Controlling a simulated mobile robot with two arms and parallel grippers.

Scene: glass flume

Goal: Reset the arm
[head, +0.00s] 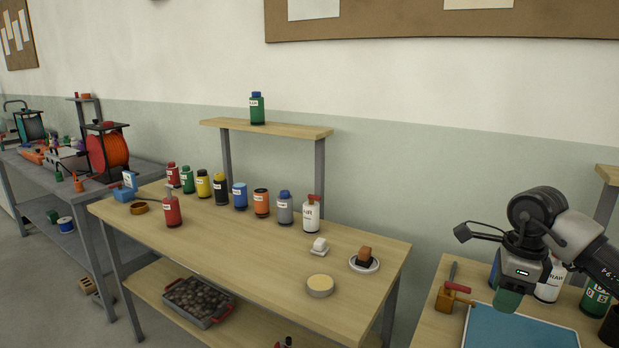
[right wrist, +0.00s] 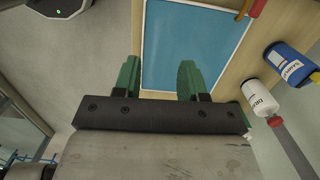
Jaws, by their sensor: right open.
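My right arm reaches in from the right edge of the head view. Its gripper (head: 508,298) hangs above the right-hand wooden table, over the back edge of a blue mat (head: 520,332). In the right wrist view the two green fingers of my right gripper (right wrist: 160,80) stand apart with nothing between them. The blue mat (right wrist: 195,45) lies beyond the fingertips there. My left gripper is in neither view.
Near my right gripper stand a wooden block with a red-handled tool (head: 452,298), a white bottle (head: 549,287) and a green bottle (head: 596,298). The middle table (head: 240,255) holds a row of several bottles. A gap separates the two tables.

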